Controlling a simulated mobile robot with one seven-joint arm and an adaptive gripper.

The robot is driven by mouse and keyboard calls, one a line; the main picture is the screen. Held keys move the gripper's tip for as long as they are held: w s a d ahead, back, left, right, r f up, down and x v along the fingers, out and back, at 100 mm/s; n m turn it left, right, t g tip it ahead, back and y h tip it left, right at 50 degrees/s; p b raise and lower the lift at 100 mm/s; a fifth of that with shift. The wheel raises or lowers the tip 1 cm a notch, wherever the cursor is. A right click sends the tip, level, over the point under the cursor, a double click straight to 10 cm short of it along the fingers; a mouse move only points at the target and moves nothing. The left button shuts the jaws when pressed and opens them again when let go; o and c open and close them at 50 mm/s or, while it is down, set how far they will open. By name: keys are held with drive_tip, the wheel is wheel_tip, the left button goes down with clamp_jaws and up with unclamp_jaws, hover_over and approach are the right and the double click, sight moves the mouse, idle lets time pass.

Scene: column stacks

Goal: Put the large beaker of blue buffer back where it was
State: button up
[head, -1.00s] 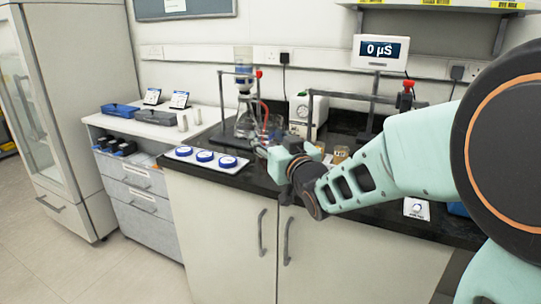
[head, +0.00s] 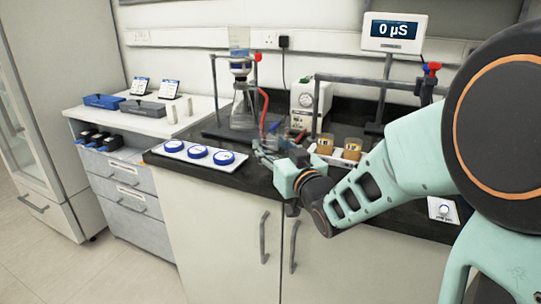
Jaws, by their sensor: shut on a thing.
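My gripper (head: 264,151) is above the front part of the black worktop, left of centre. It is shut on a clear, faintly bluish glass thing (head: 273,130) just beyond the fingertips, which looks like the large beaker of blue buffer. The fingers and my wrist hide much of it, and its liquid level is too small to tell. I cannot tell whether its base touches the worktop.
A white tray with three blue-lidded dishes (head: 198,152) lies left of my gripper. A filter flask (head: 243,108) on a stand with a red tube is close behind. Amber-filled beakers (head: 352,148) stand to the right. A meter (head: 395,32) reads 0 µS.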

drive_tip(key=shift+f+b, duration=0.35)
drive_tip(key=shift+f, duration=0.95)
drive_tip(key=shift+f, duration=0.15)
drive_tip(key=o, duration=1.3)
drive_tip(key=shift+r, duration=0.25)
